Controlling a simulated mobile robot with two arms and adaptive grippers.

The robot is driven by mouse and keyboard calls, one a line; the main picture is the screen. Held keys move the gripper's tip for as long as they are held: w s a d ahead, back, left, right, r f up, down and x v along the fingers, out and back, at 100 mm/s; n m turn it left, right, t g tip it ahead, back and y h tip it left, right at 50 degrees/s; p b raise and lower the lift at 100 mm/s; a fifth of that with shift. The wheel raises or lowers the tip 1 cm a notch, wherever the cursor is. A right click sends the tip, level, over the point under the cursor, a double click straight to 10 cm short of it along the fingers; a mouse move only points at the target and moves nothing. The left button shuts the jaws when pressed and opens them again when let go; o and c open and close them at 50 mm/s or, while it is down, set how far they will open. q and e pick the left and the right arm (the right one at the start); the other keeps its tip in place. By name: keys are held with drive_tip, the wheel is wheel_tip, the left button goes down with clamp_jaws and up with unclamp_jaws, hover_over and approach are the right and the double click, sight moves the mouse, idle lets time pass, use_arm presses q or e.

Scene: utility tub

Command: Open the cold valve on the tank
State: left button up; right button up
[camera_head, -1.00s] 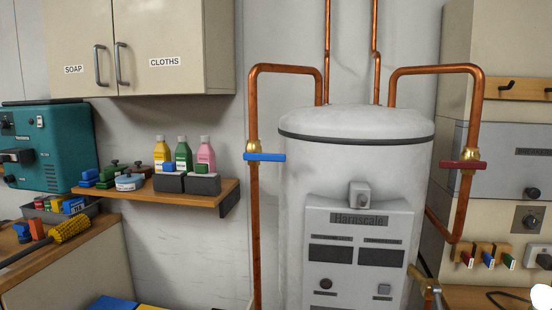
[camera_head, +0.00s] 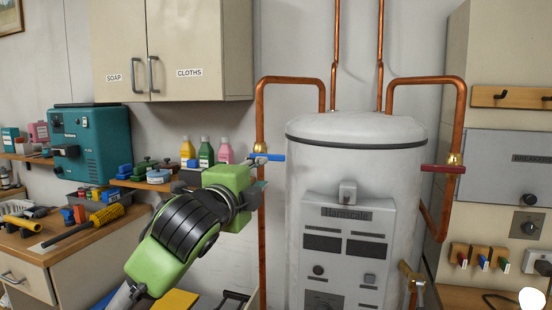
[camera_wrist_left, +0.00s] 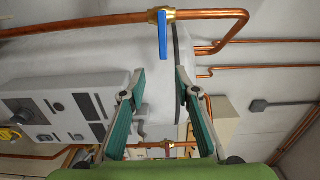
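The cold valve has a blue lever handle (camera_head: 275,157) on a brass body (camera_head: 260,147) in the left copper pipe, beside the white tank (camera_head: 357,135). The handle lies level across the pipe; its left part is hidden by my gripper. My left gripper (camera_head: 258,165) is just in front of and below the handle. In the left wrist view its fingers (camera_wrist_left: 160,76) are spread and empty, with the blue handle (camera_wrist_left: 163,35) beyond the tips, between their lines. I cannot tell if a finger touches it. The red valve handle (camera_head: 443,169) is on the right pipe. My right gripper is not in view.
A shelf with bottles (camera_head: 206,153) and small boxes is left of the pipe, close to my left arm. A wall cupboard (camera_head: 195,50) hangs above. A grey control panel (camera_head: 345,245) is on the tank's front. A tap (camera_head: 411,280) sticks out lower right.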

sight(276, 159)
use_arm(q)
drive_tip(key=p+x, duration=0.1)
drive_tip(key=x, duration=0.3)
drive_tip(key=p+x, duration=0.1)
drive_tip(key=x, duration=0.3)
drive_tip(key=r+p+x, duration=0.1)
drive_tip(key=x, duration=0.3)
drive_tip(key=shift+a+p, duration=0.25)
drive_tip(key=shift+p, duration=0.05)
drive_tip(key=shift+x, duration=1.05)
drive_tip(key=shift+f, duration=0.15)
clamp_jaws()
